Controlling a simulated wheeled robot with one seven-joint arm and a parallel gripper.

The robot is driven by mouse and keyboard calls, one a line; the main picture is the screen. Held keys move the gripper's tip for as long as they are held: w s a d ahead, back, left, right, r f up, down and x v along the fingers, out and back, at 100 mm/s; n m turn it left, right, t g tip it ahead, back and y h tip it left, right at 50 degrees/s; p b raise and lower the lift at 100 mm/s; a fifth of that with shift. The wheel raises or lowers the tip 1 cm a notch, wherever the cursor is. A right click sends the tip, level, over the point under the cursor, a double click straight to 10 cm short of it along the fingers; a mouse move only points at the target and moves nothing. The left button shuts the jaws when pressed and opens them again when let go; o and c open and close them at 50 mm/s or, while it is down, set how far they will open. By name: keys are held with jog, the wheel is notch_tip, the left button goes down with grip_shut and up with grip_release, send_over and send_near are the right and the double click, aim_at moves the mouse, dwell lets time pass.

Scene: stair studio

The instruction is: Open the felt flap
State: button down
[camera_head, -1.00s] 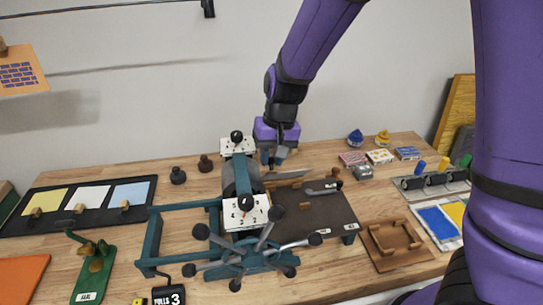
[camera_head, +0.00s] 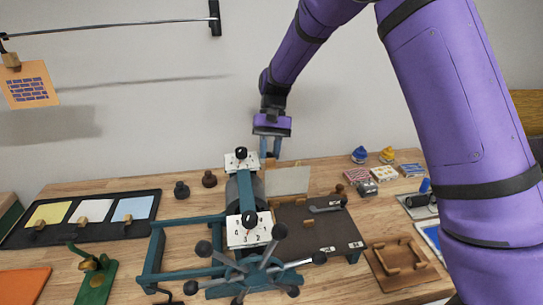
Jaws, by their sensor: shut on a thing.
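A pale grey felt flap (camera_head: 287,181) stands raised, nearly upright, at the back of the dark press bed (camera_head: 308,228), just right of the roller. My gripper (camera_head: 270,154) points down at the flap's upper left edge, behind the press's rear scale plate. Its fingers are shut on the flap, though the contact itself is small and partly hidden. The teal press (camera_head: 222,283) has a spoked hand wheel and a front scale plate (camera_head: 250,230).
My arm crosses the right side and covers part of the table there. A brown wooden tray (camera_head: 400,264) lies right of the press. A rack with coloured sheets (camera_head: 92,212) lies at left.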

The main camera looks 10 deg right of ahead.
jog(key=shift+w+f, duration=0.2)
jog(key=shift+w, duration=0.3)
jog(key=shift+w+f, duration=0.2)
jog(key=shift+w, duration=0.25)
jog(key=c, duration=0.9)
grip_release()
jog(key=shift+w, duration=0.15)
jog(key=shift+c, duration=0.2)
jog(key=shift+a, duration=0.1)
jog(key=shift+r, duration=0.1)
